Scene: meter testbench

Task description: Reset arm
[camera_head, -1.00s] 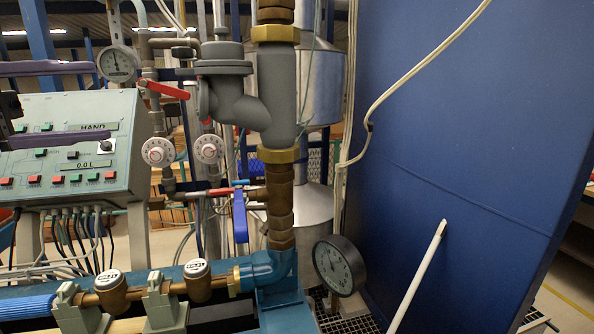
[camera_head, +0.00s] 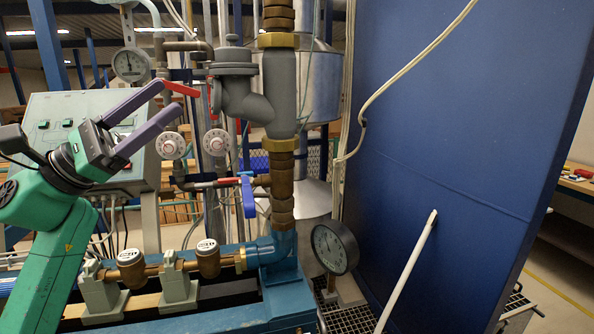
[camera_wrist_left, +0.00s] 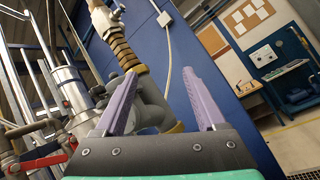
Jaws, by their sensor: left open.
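My left gripper (camera_head: 155,110) comes in from the left on a green arm. Its two purple fingers are spread apart with nothing between them. It stands in front of the grey-green control panel (camera_head: 48,106) and hides much of it. In the left wrist view both fingers (camera_wrist_left: 165,105) show, open and empty, with the grey valve body and brass pipe behind them. My right gripper is not in view.
A grey valve body (camera_head: 247,96) on a brass pipe rises at the middle. Red-handled (camera_head: 181,88) and blue-handled (camera_head: 248,196) valves are near it. A pressure gauge (camera_head: 334,248) is low. A blue wall (camera_head: 460,130) fills the right. Two brass meters sit on the bench pipe.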

